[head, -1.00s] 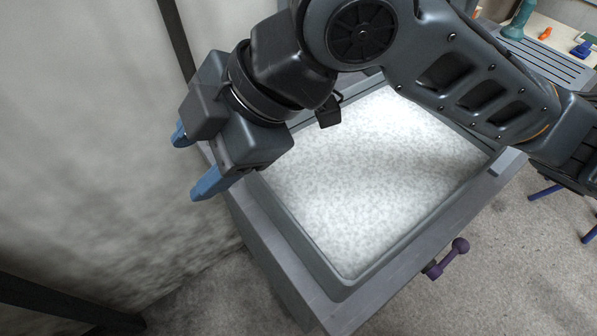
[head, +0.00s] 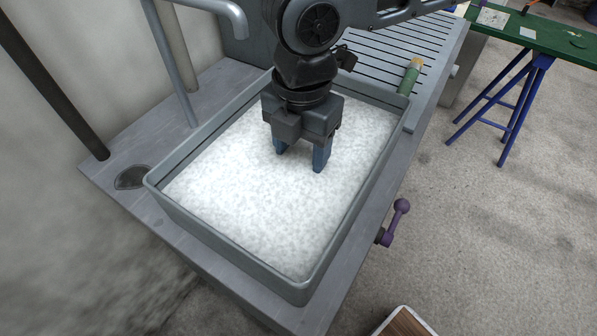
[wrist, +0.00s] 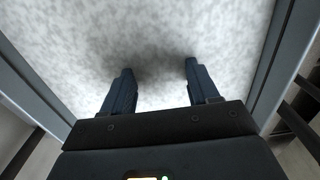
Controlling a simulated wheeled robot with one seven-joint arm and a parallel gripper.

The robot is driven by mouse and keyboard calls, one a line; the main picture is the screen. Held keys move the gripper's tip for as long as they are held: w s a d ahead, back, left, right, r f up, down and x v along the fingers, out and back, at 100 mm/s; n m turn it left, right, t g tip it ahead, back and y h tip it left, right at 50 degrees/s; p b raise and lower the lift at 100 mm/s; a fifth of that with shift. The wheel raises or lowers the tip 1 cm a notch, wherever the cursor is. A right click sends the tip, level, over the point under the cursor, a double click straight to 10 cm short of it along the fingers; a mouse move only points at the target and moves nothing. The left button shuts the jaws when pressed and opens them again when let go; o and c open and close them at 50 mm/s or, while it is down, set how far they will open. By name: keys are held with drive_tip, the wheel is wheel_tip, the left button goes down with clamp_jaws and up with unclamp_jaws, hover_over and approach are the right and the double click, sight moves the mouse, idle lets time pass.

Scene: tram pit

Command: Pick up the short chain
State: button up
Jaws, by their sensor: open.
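I see no short chain in either view. A grey rectangular basin (head: 222,245) holds a white, speckled, foam-like fill (head: 235,190) that hides whatever lies beneath it. My gripper (head: 300,159) points down over the far half of this fill, with its two blue fingers apart and nothing between them. In the wrist view my gripper (wrist: 158,68) also shows open and empty, with only the white surface beyond the fingertips. I cannot tell whether the fingertips touch the surface.
The basin's raised walls surround my gripper. A grey pipe (head: 171,62) rises at the left, near a dark oval drain (head: 132,177). A green cylinder with an orange top (head: 409,77) lies by the slatted rack (head: 400,42). A purple handle (head: 394,222) juts out at the right.

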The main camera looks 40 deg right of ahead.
sight(299, 174)
drive_tip(key=shift+w+f, duration=0.15)
drive_tip(key=shift+f, duration=2.2)
drive_tip(key=shift+c, duration=0.3)
drive_tip(key=shift+a, duration=0.1)
clamp_jaws()
